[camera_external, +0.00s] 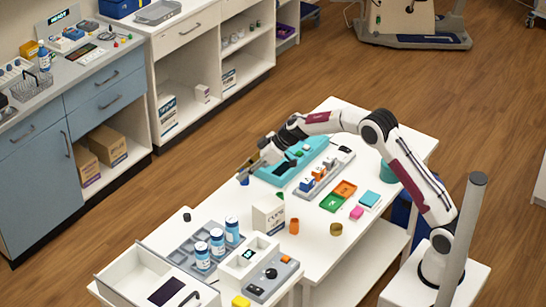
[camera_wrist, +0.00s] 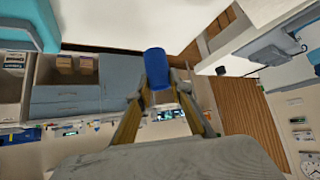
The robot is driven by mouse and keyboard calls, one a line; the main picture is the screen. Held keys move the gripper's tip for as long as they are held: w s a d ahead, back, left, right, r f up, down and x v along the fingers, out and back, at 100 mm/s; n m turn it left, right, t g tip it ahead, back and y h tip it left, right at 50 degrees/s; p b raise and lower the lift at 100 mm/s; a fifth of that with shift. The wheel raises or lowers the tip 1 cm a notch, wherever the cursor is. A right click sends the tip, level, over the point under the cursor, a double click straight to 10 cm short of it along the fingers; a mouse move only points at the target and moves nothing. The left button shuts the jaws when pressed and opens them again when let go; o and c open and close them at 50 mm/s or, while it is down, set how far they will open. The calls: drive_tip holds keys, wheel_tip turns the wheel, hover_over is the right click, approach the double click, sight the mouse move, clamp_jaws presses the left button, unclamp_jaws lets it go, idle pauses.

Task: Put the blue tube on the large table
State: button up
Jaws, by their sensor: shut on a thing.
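The blue tube (camera_wrist: 157,68) is a short, solid blue cylinder between the fingertips of my gripper (camera_wrist: 159,84) in the wrist view. My gripper is shut on it. In the outside view my gripper (camera_external: 247,169) reaches out near the left long edge of the white table, and the blue tube (camera_external: 243,180) shows as a small dark blue spot at its tip. The white table (camera_external: 312,253) carries many things. I cannot tell how high the tube is above the tabletop, or whether it is over the table or just past its edge.
A teal tray (camera_external: 308,155) and a grey rack (camera_external: 330,172) stand under my arm. A white box (camera_external: 268,214), an orange cup (camera_external: 294,226) and a grey tray (camera_external: 184,250) with blue-labelled bottles stand nearer the front. Some bare tabletop lies between them. Cabinets (camera_external: 105,100) stand across the floor.

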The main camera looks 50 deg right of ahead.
drive_tip(key=shift+f, duration=3.15)
drive_tip(key=shift+f, duration=1.85)
drive_tip(key=shift+f, duration=0.15)
drive_tip(key=o, duration=0.9)
drive_tip(key=shift+r, duration=0.2)
